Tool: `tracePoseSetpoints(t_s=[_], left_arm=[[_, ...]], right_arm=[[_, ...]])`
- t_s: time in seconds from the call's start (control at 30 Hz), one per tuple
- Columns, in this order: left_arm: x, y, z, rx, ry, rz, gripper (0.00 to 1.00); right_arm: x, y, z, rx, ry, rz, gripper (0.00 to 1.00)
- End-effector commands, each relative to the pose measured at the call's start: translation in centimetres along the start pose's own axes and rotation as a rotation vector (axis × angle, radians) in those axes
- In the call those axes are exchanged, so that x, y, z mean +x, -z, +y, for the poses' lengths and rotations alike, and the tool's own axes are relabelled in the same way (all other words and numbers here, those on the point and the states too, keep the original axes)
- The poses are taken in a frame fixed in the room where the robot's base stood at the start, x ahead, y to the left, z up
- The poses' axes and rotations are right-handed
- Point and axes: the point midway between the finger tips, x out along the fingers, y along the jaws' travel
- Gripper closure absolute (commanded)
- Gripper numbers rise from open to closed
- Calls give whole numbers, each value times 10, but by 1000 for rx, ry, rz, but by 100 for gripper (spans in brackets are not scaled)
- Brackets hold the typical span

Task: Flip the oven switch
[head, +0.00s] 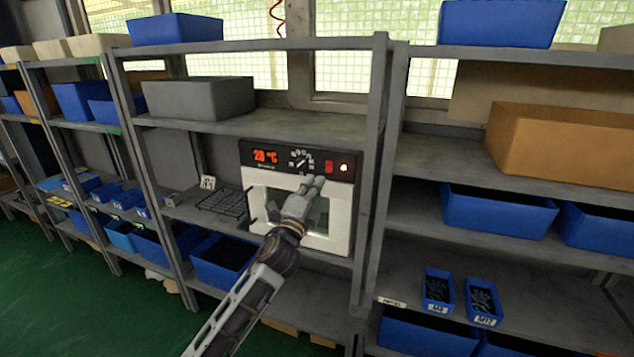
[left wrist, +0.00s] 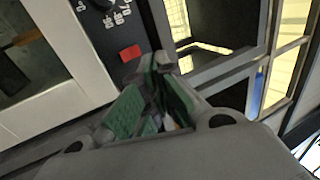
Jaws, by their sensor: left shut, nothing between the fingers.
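The white oven (head: 340,218) stands on a middle shelf, with a black control panel (head: 262,168) along its top. The panel has a red "20 °C" display (head: 265,156), a round dial (head: 301,160), a red switch (head: 329,166) and a small bright light (head: 344,167). In the left wrist view the red switch (left wrist: 131,53) lies just beyond the fingertips, with part of the dial (left wrist: 100,4) above left. My left gripper (head: 314,182) is shut and empty, just below and left of the switch. I cannot tell whether it touches the panel. My right gripper is out of view.
A shelf post (head: 371,160) rises close to the oven's right. A black wire rack (head: 222,203) sits on the shelf to its left. Blue bins (head: 497,212) and a brown box (head: 560,146) fill the shelves at right. Green floor is open at lower left.

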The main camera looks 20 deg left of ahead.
Motion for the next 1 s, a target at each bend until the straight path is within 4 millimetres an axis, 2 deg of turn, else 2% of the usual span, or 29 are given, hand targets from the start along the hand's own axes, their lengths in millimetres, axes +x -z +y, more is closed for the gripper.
tracePoseSetpoints(t_s=[0.3,1.0], left_arm=[[-18,0,-6,-1,-1,0,100],[-19,0,-7,-27,0,0,100]], right_arm=[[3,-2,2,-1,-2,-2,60],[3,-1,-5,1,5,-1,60]])
